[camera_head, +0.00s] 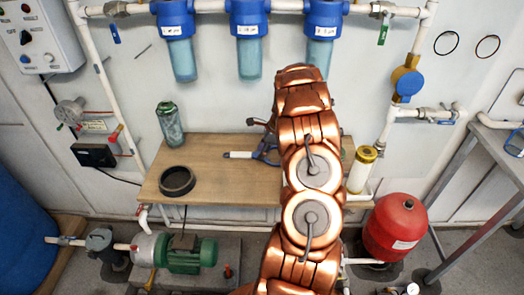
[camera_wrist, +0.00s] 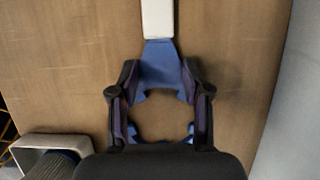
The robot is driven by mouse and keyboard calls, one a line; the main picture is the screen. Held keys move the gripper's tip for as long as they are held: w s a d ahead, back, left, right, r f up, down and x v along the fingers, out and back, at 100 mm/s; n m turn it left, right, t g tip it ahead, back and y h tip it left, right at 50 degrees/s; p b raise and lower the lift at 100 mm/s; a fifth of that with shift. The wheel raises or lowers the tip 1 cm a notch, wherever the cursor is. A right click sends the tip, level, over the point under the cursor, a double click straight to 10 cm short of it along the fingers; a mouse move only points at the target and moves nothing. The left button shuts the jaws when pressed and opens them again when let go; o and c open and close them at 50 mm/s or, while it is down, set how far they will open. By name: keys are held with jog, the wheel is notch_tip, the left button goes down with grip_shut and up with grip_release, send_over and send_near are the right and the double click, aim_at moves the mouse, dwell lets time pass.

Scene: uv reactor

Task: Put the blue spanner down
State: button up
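The blue spanner (camera_wrist: 160,66) shows in the wrist view with its blue head between my fingers and its white handle (camera_wrist: 157,18) running out of the top of the frame. My gripper (camera_wrist: 160,84) is part-way closed, with a finger against each side of the blue head. In the head view, the spanner (camera_head: 240,155) lies level over the wooden bench (camera_head: 215,192), handle pointing left. My gripper (camera_head: 268,130) is partly hidden behind my arm there. I cannot tell whether the spanner touches the bench top.
A black ring (camera_head: 177,181) lies on the bench's front left, and a green bottle (camera_head: 170,124) stands at its back left. A yellow-topped white cylinder (camera_head: 361,170) stands at the right end. Blue-capped filters (camera_head: 249,40) hang above. The bench's middle front is clear.

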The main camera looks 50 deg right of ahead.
jog(key=shift+r, duration=0.1)
jog(key=b+v, duration=0.2)
jog(key=v, duration=0.5)
jog(key=s+a+r+n+g, duration=0.15)
jog(key=a+r+n, duration=0.3)
jog(key=a, duration=0.55)
jog(key=s+a+r+n+g, duration=0.15)
jog(key=a+r+n, duration=0.3)
jog(key=a, duration=0.55)
jog(key=s+a+r+n+g, duration=0.15)
jog(key=a+r+n, duration=0.3)
jog(key=a, duration=0.65)
jog(key=s+a+n+h, duration=0.1)
jog(key=s+a+n, duration=0.6)
jog(key=s, duration=0.4)
jog(key=s+a+n+h, duration=0.1)
jog(key=s+a+n, duration=0.6)
jog(key=s, duration=0.4)
jog(key=shift+a+f+n+g+h, duration=0.25)
jog(key=shift+n+g+h, duration=0.1)
jog(key=shift+g+h, duration=0.1)
